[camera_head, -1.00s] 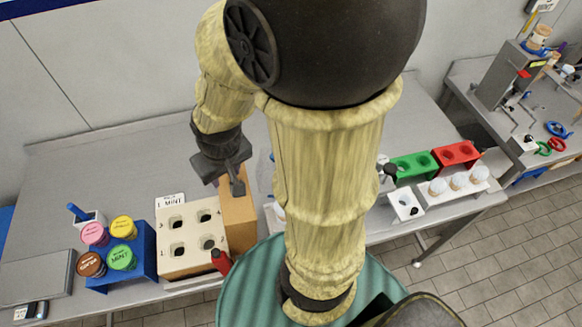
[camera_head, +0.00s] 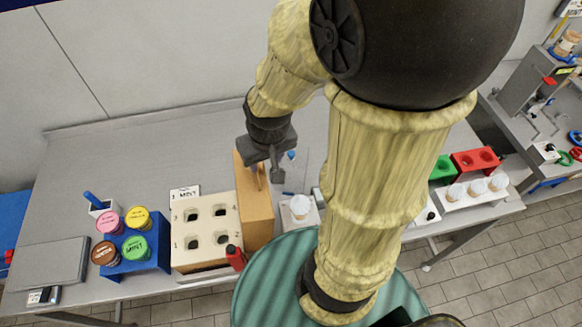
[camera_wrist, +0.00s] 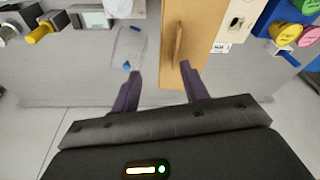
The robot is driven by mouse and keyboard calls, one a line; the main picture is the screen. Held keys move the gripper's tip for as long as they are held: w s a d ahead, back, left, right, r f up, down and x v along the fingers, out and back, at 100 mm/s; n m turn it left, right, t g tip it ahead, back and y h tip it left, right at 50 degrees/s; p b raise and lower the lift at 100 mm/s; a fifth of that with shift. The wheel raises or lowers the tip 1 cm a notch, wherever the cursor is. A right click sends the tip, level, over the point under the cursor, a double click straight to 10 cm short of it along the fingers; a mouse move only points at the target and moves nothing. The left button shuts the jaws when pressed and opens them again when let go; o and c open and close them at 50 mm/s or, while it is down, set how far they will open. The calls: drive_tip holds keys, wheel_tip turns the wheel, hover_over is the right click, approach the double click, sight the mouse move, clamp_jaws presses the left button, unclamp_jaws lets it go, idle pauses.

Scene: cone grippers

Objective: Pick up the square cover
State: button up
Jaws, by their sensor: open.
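The square cover appears to be the clear, faint square piece with a blue knob (camera_wrist: 127,66) in the wrist view. It lies flat on the grey table, right of the wooden box. Its blue knob also shows in the head view (camera_head: 291,155), but its clear edges are hard to make out there. My gripper (camera_head: 266,172) is open and empty, above the table by the wooden box. In the wrist view my gripper (camera_wrist: 158,70) has one finger close to the blue knob and the other over the wooden box. I cannot tell its height above the cover.
The tall wooden box (camera_head: 254,205) with an upright handle stands directly beside the cover. Left of it are a cream block with several holes (camera_head: 206,212) and a blue stand with coloured lids (camera_head: 150,252). A white cone cup (camera_head: 300,206) stands in front.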

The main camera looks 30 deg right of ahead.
drive_tip(key=w+d+m, duration=0.1)
drive_tip(key=d+m, duration=0.1)
drive_tip(key=d, duration=0.2)
drive_tip(key=m+t+y+b, duration=0.1)
drive_tip(key=m+y+b, duration=0.7)
drive_tip(key=m, duration=1)
hover_over(306, 161)
drive_tip(key=s+a+p, duration=0.2)
drive_tip(key=s+a, duration=0.1)
drive_tip(key=s, duration=0.1)
drive_tip(key=shift+y, duration=0.9)
wheel_tip(306, 161, down, 17)
drive_tip(key=shift+w+a+f, duration=0.1)
drive_tip(key=shift+a+f, duration=0.05)
drive_tip(key=shift+f, duration=0.05)
drive_tip(key=w+d+m+t, duration=0.1)
drive_tip(key=d+f+m+t, duration=0.1)
drive_tip(key=d+m+t, duration=0.1)
drive_tip(key=w+d+m+t+y+b, duration=0.1)
drive_tip(key=d+m, duration=0.1)
drive_tip(key=shift+w+f+t, duration=0.15)
drive_tip(key=shift+w+t, duration=0.15)
drive_tip(key=shift+t, duration=0.1)
drive_tip(key=shift+p+x, duration=0.3)
drive_tip(key=shift+x, duration=0.55)
drive_tip(key=shift+w+a+f, duration=0.15)
drive_tip(key=shift+a, duration=0.1)
